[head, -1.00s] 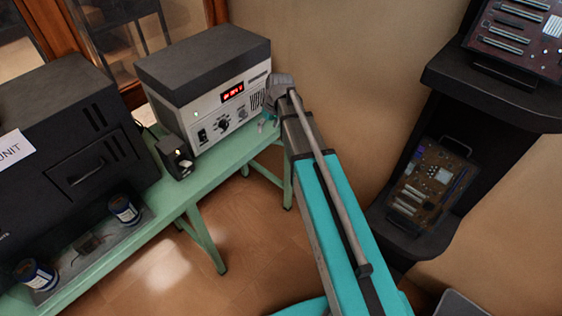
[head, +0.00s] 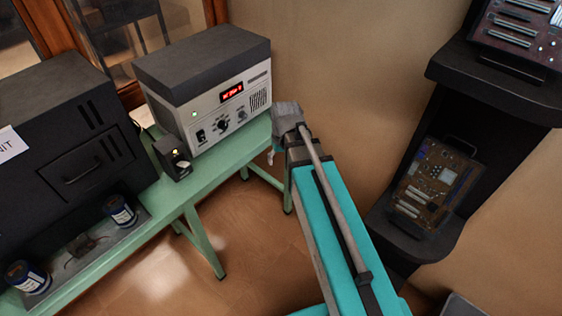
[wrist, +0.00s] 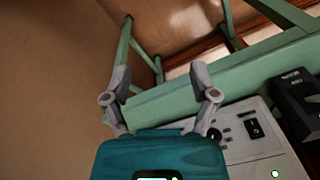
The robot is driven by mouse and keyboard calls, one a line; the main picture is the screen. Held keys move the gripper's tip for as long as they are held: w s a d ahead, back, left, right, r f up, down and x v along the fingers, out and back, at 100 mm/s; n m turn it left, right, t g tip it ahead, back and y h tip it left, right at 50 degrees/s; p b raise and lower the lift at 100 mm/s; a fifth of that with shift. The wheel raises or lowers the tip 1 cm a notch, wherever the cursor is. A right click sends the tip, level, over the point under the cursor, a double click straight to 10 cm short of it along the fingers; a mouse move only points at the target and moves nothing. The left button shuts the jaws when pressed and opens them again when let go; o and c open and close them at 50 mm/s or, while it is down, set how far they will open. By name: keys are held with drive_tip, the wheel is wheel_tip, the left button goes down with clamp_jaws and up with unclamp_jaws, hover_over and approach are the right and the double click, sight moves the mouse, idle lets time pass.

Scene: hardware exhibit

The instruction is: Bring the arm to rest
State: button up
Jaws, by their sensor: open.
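My gripper (wrist: 160,88) shows in the wrist view with its two grey fingers spread apart and nothing between them. Beyond the fingers are the green bench edge and the floor. In the head view my arm reaches up from the bottom right, and its end is beside the right end of the green bench (head: 176,201). The fingers are mostly hidden there behind the arm's end. The grey power unit (head: 205,125) with a red display stands on the bench, just left of my arm's end; its front panel also shows in the wrist view (wrist: 262,158).
A small black device (head: 172,158) stands before the power unit. A large black cabinet (head: 60,140) and two blue-labelled cans (head: 120,211) are at left. A black stand (head: 490,110) with circuit boards is at right. Open floor (head: 255,250) lies between bench and arm.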

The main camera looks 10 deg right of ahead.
drive_tip(key=shift+s+f, duration=0.1)
drive_tip(key=shift+s, duration=0.3)
drive_tip(key=s+d+m, duration=0.1)
drive_tip(key=s, duration=0.5)
drive_tip(key=shift+g+h, duration=0.3)
drive_tip(key=shift+h, duration=0.1)
